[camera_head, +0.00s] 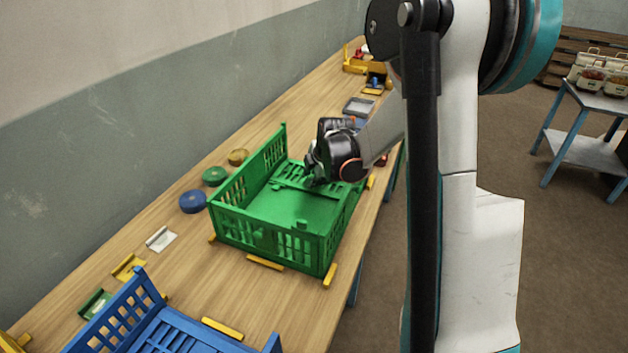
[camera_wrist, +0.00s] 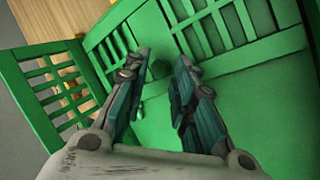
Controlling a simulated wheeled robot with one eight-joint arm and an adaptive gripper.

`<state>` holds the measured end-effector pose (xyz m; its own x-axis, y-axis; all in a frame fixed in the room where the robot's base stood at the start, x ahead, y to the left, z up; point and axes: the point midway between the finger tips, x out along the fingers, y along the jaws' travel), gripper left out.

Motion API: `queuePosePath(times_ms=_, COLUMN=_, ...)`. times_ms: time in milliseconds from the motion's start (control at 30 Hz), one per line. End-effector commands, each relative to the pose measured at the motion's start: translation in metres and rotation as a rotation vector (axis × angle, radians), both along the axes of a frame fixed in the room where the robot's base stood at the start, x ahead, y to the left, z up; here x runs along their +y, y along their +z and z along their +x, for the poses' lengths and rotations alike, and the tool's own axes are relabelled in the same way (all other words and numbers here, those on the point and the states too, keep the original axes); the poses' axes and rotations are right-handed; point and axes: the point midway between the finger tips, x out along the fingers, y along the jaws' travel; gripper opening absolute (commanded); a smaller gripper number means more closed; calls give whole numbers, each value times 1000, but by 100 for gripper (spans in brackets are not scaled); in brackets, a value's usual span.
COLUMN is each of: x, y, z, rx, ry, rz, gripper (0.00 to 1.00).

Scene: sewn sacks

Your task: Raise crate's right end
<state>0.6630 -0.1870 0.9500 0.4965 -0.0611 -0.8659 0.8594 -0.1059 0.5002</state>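The green crate (camera_head: 265,238) stands on the wooden bench with its left wall and near wall upright. A flat green panel (camera_head: 290,208) lies low inside it. My gripper (camera_head: 312,178) is over the crate's far part, low and close to the panel; the arm hides part of the far end. In the wrist view my gripper (camera_wrist: 161,58) has its two fingers apart, with a small dark green knob (camera_wrist: 155,84) visible between and beyond them. Whether the fingertips touch the panel is unclear.
A blue crate (camera_head: 178,335) stands nearer on the bench. Yellow stops (camera_head: 265,263) sit around the green crate. A grey tray (camera_head: 358,106) and yellow bins (camera_head: 356,65) are farther back.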

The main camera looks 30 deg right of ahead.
Motion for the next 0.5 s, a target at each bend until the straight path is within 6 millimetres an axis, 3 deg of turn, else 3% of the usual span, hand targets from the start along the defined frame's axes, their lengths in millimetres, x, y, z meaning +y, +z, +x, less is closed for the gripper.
queuePosePath(times_ms=367, x=0, y=-5, z=3, rx=0, ry=0, rz=0, gripper=24)
queuePosePath(times_ms=500, x=0, y=-5, z=3, rx=0, ry=0, rz=0, gripper=0)
